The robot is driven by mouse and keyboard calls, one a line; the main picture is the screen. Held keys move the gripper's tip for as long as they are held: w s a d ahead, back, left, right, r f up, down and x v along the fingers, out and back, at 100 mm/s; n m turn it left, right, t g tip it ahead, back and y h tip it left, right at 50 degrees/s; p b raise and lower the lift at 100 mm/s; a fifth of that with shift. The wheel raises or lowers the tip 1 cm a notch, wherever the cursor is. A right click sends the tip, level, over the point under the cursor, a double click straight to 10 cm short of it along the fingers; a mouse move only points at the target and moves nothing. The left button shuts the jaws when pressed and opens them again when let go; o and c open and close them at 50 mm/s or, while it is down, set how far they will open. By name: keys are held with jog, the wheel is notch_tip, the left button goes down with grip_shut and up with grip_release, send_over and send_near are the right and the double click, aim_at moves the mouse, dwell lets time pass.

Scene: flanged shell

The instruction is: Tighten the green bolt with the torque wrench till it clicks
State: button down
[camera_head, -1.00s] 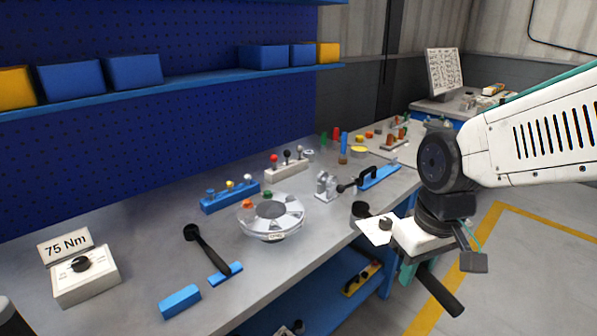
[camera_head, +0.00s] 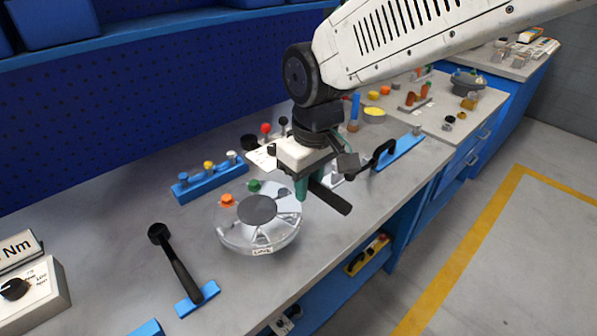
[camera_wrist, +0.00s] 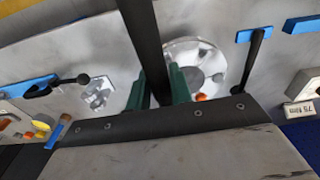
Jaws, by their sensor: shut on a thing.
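The green bolt (camera_head: 254,185) stands on the rim of the round silver flanged shell (camera_head: 235,238), beside an orange bolt (camera_head: 227,201). The shell also shows in the wrist view (camera_wrist: 207,58) with the orange bolt (camera_wrist: 202,97); I cannot make out the green bolt there. My gripper (camera_head: 303,188) has green fingers and hangs just right of the shell. It is shut on a long black bar (camera_head: 332,200), seemingly the torque wrench, which crosses between the fingers in the wrist view (camera_wrist: 140,30). The bar's far end is hidden by the gripper in the head view.
Another black-handled tool (camera_head: 178,265) lies on a blue rest in front of the shell, and one (camera_head: 378,156) sits on a blue block at right. A blue rack (camera_head: 205,185) stands behind. A dial box (camera_head: 30,298) with a Nm sign is at left.

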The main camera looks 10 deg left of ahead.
jog(key=shift+s, duration=0.1)
dwell(0.3)
jog(key=shift+f, duration=3.9)
jog(key=shift+s+a, duration=0.15)
jog(key=s+a+m, duration=0.5)
jog(key=a, duration=0.1)
jog(key=shift+a+f+m, duration=0.15)
jog(key=shift+a+m, duration=0.15)
jog(key=shift+a, duration=0.05)
jog(key=shift+w+d+n, duration=0.3)
jog(key=shift+d+n, duration=0.2)
jog(key=shift+d, duration=0.25)
